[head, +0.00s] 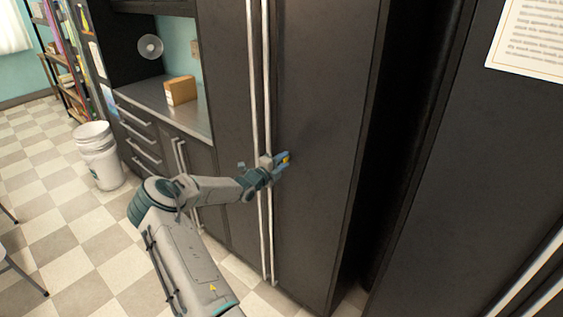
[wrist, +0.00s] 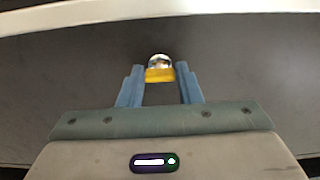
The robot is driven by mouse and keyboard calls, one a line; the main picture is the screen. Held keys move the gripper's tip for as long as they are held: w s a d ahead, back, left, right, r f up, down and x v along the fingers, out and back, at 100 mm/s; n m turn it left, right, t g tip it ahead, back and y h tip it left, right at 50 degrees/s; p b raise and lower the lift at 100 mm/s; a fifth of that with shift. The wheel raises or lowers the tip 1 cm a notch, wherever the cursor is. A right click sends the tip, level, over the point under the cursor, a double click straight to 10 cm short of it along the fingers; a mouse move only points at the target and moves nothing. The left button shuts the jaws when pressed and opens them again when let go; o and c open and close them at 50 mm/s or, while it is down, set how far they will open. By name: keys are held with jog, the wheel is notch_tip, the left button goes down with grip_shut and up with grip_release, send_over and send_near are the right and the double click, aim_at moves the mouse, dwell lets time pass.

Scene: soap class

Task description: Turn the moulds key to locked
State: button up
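The moulds key shows as a yellow piece (wrist: 160,75) in front of a round shiny metal lock (wrist: 160,61) on the dark cabinet door. My gripper (wrist: 160,72) has its two blue fingers on either side of the yellow key, close against its edges. In the head view the gripper (head: 284,160) is at the dark door, just right of the long handles, with a bit of yellow between its fingertips. The key's turn position and any label cannot be read.
Two long vertical handles (head: 261,120) run down the tall dark cabinet (head: 325,130) beside my gripper. A counter (head: 190,117) with a cardboard box (head: 180,91) is at the left. White buckets (head: 97,155) stand on the checkered floor. A paper notice (head: 528,45) hangs at the upper right.

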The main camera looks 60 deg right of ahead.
jog(key=o, duration=0.3)
jog(key=w+a+b, duration=0.1)
jog(key=a+b, duration=0.2)
jog(key=a, duration=1)
jog(key=shift+w+a+b, duration=0.15)
jog(key=shift+a+b, duration=0.15)
jog(key=shift+a, duration=0.1)
